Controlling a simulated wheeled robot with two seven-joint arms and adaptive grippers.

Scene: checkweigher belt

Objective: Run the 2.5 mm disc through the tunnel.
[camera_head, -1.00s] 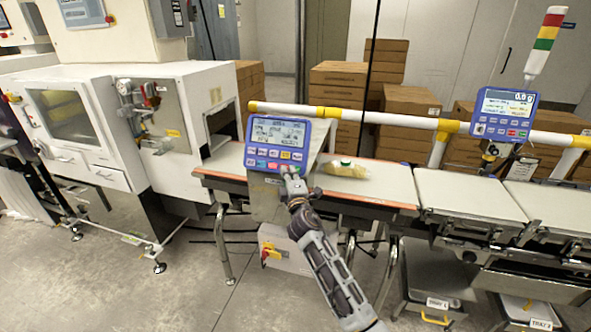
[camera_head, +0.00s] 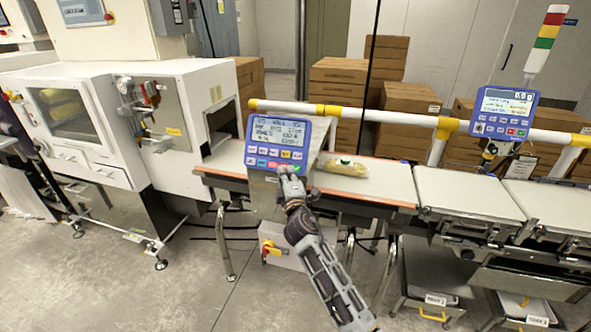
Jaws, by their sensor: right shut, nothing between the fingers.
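My right gripper (camera_head: 287,174) is shut and empty, with its tips at the lower keys of the blue control panel (camera_head: 278,143); I cannot tell whether a key is pressed. The panel's screen shows lines of text too small to read. The tunnel is probably the opening (camera_head: 221,127) in the white machine's right side, left of the panel. A clear pack (camera_head: 350,170) with pale contents and a green spot lies on the belt (camera_head: 388,183), right of the panel. I cannot make out the 2.5 mm disc. My left gripper is not in view.
A white and yellow rail (camera_head: 390,118) runs behind the belt. A second blue panel (camera_head: 505,112) and a signal tower (camera_head: 547,40) stand at the right. Labelled trays (camera_head: 435,299) sit below. Yellow items show behind the machine's window (camera_head: 62,107). Stacked cartons stand behind.

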